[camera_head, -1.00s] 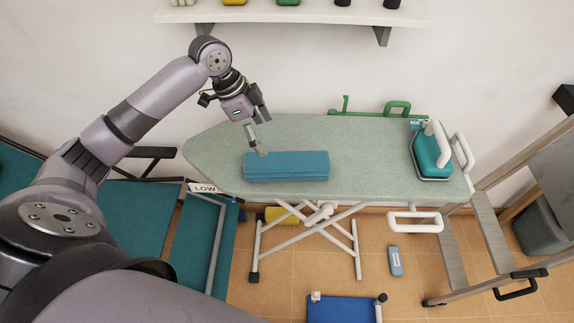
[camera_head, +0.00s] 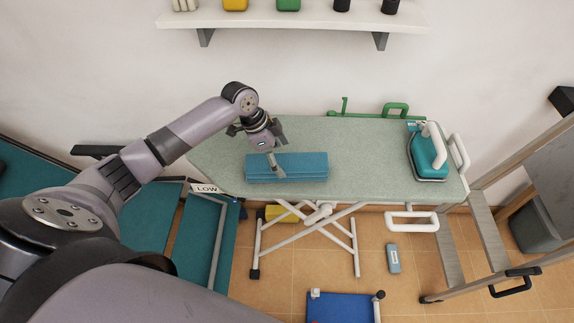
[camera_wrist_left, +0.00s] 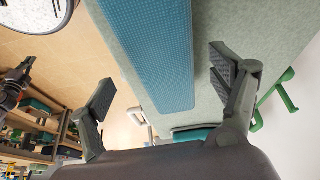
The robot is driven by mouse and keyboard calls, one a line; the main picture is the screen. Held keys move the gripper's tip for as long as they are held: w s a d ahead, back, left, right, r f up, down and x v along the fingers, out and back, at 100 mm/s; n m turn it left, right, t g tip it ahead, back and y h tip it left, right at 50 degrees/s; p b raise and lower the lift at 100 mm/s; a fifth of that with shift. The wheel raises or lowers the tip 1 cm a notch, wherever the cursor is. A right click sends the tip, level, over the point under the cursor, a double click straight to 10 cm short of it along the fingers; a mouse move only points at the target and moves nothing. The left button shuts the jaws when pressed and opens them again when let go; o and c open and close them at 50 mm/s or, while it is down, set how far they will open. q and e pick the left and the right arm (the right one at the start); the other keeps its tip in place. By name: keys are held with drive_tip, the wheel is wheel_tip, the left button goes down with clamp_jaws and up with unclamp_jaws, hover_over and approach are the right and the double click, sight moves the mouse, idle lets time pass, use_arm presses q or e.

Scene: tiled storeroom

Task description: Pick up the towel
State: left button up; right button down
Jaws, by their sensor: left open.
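The towel (camera_head: 306,167) is teal and folded into a long flat bundle. It lies on the pale green ironing board (camera_head: 360,150), left of the board's middle. My left gripper (camera_head: 275,165) is at the towel's left half in the head view, with a finger in front of it. In the left wrist view the towel (camera_wrist_left: 160,50) runs between the two spread fingers of the gripper (camera_wrist_left: 165,90). The fingers are apart and not closed on it. My right gripper is not in view.
A teal iron (camera_head: 428,158) stands at the board's right end. A green rail (camera_head: 395,109) runs along the board's back edge. A white shelf (camera_head: 290,20) hangs on the wall above. A step ladder (camera_head: 480,235) stands at the right. The board's middle is clear.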

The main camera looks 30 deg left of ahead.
sight(285, 161)
use_arm(q)
drive_tip(key=shift+p+x, duration=0.6)
drive_tip(key=shift+x, duration=1.7)
drive_tip(key=shift+w, duration=0.15)
drive_tip(key=shift+c, duration=0.5)
drive_tip(key=c, duration=1.2)
drive_tip(key=shift+r, duration=0.1)
drive_tip(key=shift+c, duration=0.5)
drive_tip(key=shift+r, duration=0.1)
